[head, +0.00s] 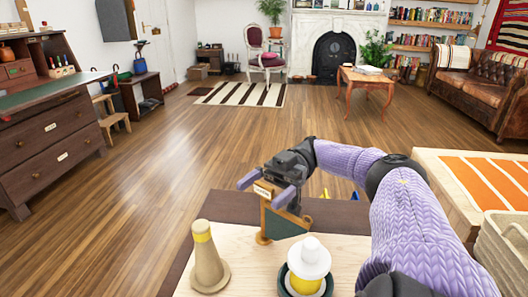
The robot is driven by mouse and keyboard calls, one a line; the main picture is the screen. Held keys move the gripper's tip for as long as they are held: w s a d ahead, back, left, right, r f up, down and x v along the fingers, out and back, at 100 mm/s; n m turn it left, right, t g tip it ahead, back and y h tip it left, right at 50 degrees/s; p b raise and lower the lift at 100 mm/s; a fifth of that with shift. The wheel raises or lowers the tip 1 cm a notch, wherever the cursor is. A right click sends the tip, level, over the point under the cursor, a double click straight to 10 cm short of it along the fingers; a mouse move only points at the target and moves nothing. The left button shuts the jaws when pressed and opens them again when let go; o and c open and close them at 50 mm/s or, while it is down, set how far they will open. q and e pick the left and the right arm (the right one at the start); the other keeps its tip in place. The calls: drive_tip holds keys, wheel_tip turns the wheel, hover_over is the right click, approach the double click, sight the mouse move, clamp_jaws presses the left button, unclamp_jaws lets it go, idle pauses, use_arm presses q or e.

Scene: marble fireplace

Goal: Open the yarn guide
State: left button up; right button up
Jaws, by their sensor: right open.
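What looks like the yarn guide (263,222) stands on the pale board at the near centre. It has a wooden upright with a small labelled plate on top and a dark green triangular part on its right side. My right gripper (267,189) is at its top, with one lavender finger left of the plate and the other right of it. The fingers are apart. I cannot tell whether they touch the guide. My left gripper is not in view.
A tan cone with a yellow band (207,262) stands left of the guide on the pale board (248,277). A white and yellow spool (309,258) sits in a dark dish in front. An orange-striped table (490,180) and a woven basket (500,245) are at right.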

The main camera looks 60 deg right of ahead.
wheel_tip(320, 180, up, 10)
drive_tip(key=p, duration=0.5)
drive_tip(key=shift+f, duration=0.1)
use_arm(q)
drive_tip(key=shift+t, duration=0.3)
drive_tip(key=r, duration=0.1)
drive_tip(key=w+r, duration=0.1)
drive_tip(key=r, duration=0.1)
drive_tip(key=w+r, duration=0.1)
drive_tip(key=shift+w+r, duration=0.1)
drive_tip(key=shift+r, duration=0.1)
